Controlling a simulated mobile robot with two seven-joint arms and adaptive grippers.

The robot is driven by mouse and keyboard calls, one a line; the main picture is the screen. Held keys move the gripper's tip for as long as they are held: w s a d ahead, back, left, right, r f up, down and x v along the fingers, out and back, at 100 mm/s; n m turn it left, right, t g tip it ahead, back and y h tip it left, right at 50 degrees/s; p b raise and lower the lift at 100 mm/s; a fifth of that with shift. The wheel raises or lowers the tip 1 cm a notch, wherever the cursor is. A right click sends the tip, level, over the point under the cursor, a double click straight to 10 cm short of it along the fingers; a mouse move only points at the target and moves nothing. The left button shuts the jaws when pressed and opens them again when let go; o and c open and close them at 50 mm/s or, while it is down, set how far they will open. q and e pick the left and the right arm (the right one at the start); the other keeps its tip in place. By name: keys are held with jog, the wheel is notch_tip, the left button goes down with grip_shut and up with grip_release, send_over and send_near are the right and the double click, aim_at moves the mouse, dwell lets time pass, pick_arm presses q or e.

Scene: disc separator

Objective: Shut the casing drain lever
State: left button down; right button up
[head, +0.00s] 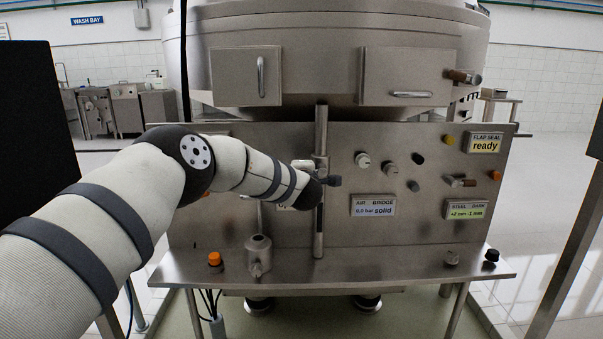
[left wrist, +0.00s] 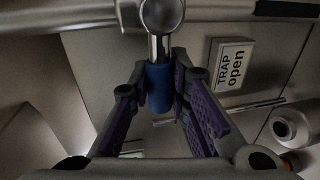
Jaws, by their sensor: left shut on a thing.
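In the left wrist view, a lever with a blue sleeve (left wrist: 158,90) reaches down the picture from a shiny round hub (left wrist: 162,14). My left gripper (left wrist: 165,75) is shut on the blue sleeve, its purple-padded fingers on either side. A sign reading "TRAP open" (left wrist: 232,66) is to the right of it. No label naming the casing drain can be read. My right gripper is not in view.
A vertical steel bar (head: 320,150) stands right beside my left wrist. Knobs (head: 362,161) and signs such as "AIR BRIDGE" (head: 373,206) are to the right. A steel ledge (head: 350,268) below bears an orange button (head: 214,258) and a metal fitting (head: 258,255).

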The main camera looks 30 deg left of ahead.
pick_arm(q)
jog(key=shift+a, duration=0.1)
jog(key=c, duration=1.5)
grip_release()
jog(key=shift+s, duration=0.1)
jog(key=shift+s+d+r, duration=0.15)
jog(key=shift+s+d, duration=0.15)
jog(key=shift+s, duration=0.05)
jog(key=v, duration=1.1)
